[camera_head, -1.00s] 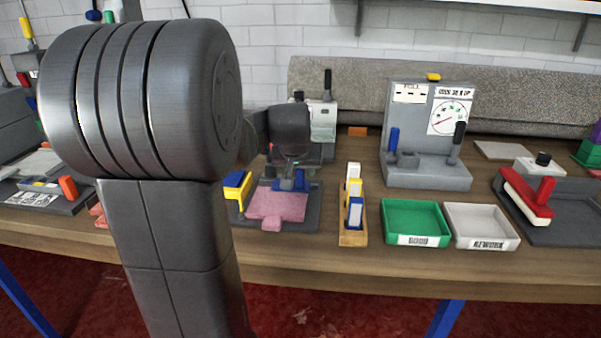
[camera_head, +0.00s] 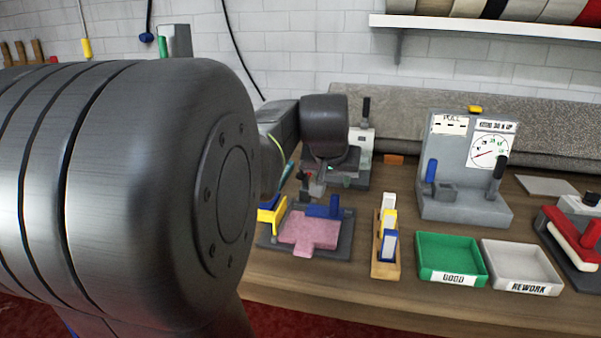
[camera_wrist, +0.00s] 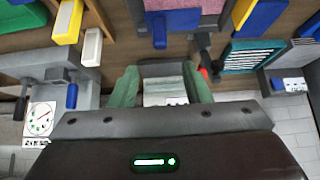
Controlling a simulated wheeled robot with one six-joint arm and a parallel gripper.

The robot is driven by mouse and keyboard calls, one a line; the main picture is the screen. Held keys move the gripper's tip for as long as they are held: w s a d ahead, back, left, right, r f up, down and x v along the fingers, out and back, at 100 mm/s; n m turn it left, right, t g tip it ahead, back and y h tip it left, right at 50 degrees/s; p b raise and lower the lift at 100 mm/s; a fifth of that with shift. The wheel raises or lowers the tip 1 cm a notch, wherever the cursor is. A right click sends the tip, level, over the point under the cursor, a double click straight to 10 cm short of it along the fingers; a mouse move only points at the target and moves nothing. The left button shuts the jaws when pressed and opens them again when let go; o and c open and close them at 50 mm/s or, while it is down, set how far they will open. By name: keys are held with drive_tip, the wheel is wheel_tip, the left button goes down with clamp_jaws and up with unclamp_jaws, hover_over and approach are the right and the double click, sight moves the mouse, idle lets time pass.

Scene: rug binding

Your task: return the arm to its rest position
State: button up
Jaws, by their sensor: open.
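My gripper (camera_head: 318,184) hangs above and behind the pink rug piece (camera_head: 308,232), clear of it. In the wrist view my gripper (camera_wrist: 160,88) has its two greenish fingers apart, with no held object between them. The pink piece lies on a dark fixture (camera_head: 345,240) with a blue clamp (camera_head: 322,209) at its back edge; part of it shows at the top of the wrist view. My dark arm fills the left of the head view and hides much of the bench there.
A wooden holder (camera_head: 387,268) with upright blocks stands right of the fixture. Beyond it are a green GOOD tray (camera_head: 452,240), a REWORK tray (camera_head: 522,250) and a grey gauge stand (camera_head: 465,208). A machine (camera_head: 362,142) stands close behind my gripper.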

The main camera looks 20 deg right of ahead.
sight(335, 197)
drive_tip(key=b+x, duration=0.1)
drive_tip(key=x, duration=1.2)
drive_tip(key=shift+w+d+f, duration=0.15)
drive_tip(key=shift+f, duration=0.15)
drive_tip(key=shift+w+r, duration=0.1)
drive_tip(key=shift+f, duration=0.2)
